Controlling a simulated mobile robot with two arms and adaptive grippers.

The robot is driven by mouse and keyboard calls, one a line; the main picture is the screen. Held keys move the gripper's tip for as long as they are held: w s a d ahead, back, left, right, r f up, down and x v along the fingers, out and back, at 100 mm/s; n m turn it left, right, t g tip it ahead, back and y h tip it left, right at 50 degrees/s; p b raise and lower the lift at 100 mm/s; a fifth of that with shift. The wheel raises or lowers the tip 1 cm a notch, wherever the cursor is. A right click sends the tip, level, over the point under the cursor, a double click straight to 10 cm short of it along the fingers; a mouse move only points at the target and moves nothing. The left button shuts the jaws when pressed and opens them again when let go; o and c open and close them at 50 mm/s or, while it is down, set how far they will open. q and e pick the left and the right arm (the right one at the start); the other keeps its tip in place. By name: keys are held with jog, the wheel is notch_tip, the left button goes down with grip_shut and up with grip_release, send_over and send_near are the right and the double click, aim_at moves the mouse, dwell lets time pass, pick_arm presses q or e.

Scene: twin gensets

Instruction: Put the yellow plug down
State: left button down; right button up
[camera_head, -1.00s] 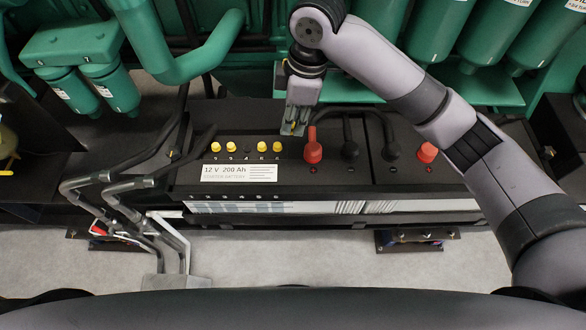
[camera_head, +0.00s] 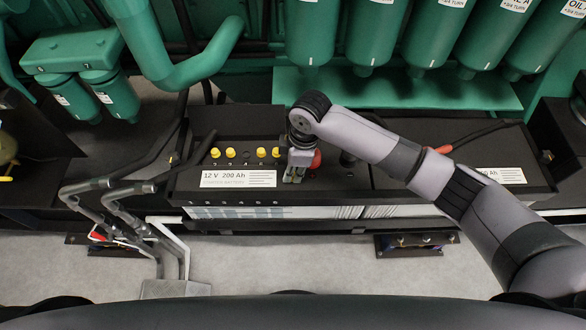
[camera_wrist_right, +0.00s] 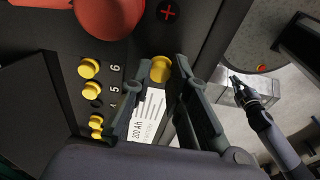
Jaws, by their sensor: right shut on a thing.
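My right gripper (camera_head: 293,176) is shut on a yellow plug (camera_wrist_right: 160,70), which shows between its fingertips in the wrist view. It is over the front part of the battery top (camera_head: 340,182), right of the white label (camera_head: 238,179). In the head view the fingers hide the plug. I cannot tell whether the plug touches the surface. Several other yellow plugs (camera_head: 262,152) sit in a row, with an empty spot among them. What looks like my left gripper (camera_wrist_right: 240,88) shows small in the wrist view; its jaws are unclear.
A red terminal cap (camera_head: 316,159) stands just behind and right of my right gripper. Green filters (camera_head: 372,40) hang over a green shelf (camera_head: 400,92) at the back. Grey pipes (camera_head: 130,215) stand left of the battery. Bare floor (camera_head: 310,262) lies in front.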

jog(key=shift+f, duration=0.25)
jog(key=o, duration=0.8)
jog(key=shift+o, duration=0.2)
notch_tip(320, 180, up, 12)
jog(key=d, duration=0.1)
jog(key=shift+d, duration=0.4)
